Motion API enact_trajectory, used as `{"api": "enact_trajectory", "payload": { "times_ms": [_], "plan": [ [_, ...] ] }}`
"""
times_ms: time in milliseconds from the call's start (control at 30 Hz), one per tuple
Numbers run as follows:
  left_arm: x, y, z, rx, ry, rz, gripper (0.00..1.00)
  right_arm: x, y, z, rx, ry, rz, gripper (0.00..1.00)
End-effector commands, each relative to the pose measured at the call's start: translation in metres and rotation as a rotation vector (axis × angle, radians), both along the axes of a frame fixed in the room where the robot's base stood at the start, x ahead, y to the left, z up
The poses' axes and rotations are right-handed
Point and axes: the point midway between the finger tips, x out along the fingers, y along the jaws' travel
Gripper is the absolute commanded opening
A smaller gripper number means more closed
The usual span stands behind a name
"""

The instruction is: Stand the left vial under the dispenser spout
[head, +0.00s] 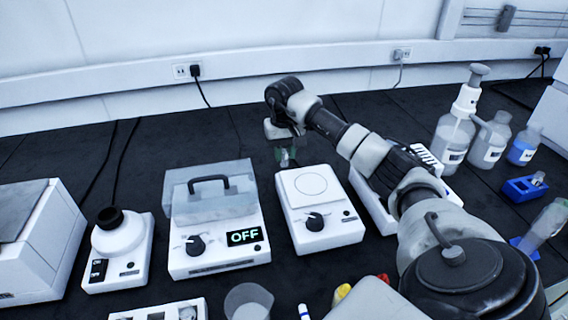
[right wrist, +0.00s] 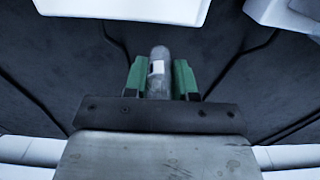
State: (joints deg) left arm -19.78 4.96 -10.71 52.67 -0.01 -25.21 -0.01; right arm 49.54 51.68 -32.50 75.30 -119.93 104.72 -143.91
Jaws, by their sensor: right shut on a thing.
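My right gripper (head: 287,156) is out over the back of the bench, behind the white plate device. In the right wrist view its green fingers (right wrist: 160,78) are shut on a small capped vial (right wrist: 158,65) with a white label. The vial stands between the fingers, and its lower part is hidden by the gripper body. The dispenser (head: 456,130) is a bottle with a white pump head and a side spout, at the back right, well apart from the gripper. My left gripper is not in view.
A white plate device (head: 345,230) and a lidded device reading OFF (head: 215,262) stand mid-bench. Bottles (head: 523,146) and a blue holder (head: 518,190) are at right. A white rack (head: 118,317) and a beaker (head: 248,302) are in front. The back strip of bench is mostly clear.

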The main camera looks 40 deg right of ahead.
Motion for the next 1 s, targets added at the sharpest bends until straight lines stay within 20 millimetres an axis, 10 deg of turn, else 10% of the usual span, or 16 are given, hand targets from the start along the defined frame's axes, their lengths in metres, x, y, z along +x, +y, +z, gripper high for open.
{"api": "enact_trajectory", "payload": {
  "times_ms": [533, 567, 700, 1000],
  "plan": [
    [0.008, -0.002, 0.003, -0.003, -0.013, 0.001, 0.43, 0.001, 0.0, -0.041, -0.001, 0.0, 0.001, 0.0],
    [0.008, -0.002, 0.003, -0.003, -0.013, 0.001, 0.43, 0.001, 0.0, -0.041, -0.001, 0.0, 0.001, 0.29],
    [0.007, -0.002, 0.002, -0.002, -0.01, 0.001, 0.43, 0.001, 0.0, -0.041, -0.001, 0.0, 0.001, 0.5],
    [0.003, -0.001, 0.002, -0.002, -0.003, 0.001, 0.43, 0.001, 0.0, -0.039, -0.001, -0.002, 0.0, 0.51]
  ]
}}
